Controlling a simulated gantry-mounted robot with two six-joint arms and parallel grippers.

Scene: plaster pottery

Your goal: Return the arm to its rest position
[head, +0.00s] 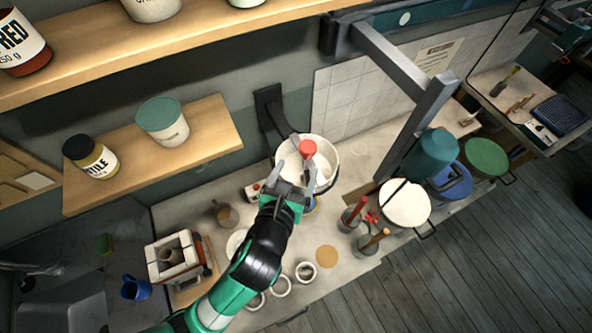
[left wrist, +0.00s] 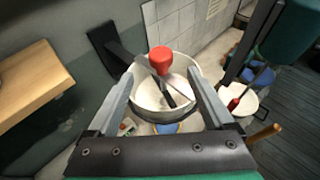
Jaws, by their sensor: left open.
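My left gripper (head: 306,172) is open, with its two fingers spread over the near side of a white bowl (head: 329,155). In the left wrist view the open fingers (left wrist: 160,92) frame the bowl (left wrist: 143,98) from both sides. A tool with a red knob (left wrist: 160,56) stands in the bowl, tilted. The red knob (head: 308,147) appears just beyond the fingertips in the head view. I see nothing held between the fingers. My left arm (head: 262,252) reaches up from the bottom left. My right gripper is not in view.
A wooden shelf (head: 215,135) with jars is at the left. Another shelf (head: 130,55) runs above. Pots with lids, including a blue one (head: 452,180), stand at the right. A plaster mould (head: 170,257) and a blue mug (head: 135,288) sit left of my arm. Cups (head: 306,272) stand near it.

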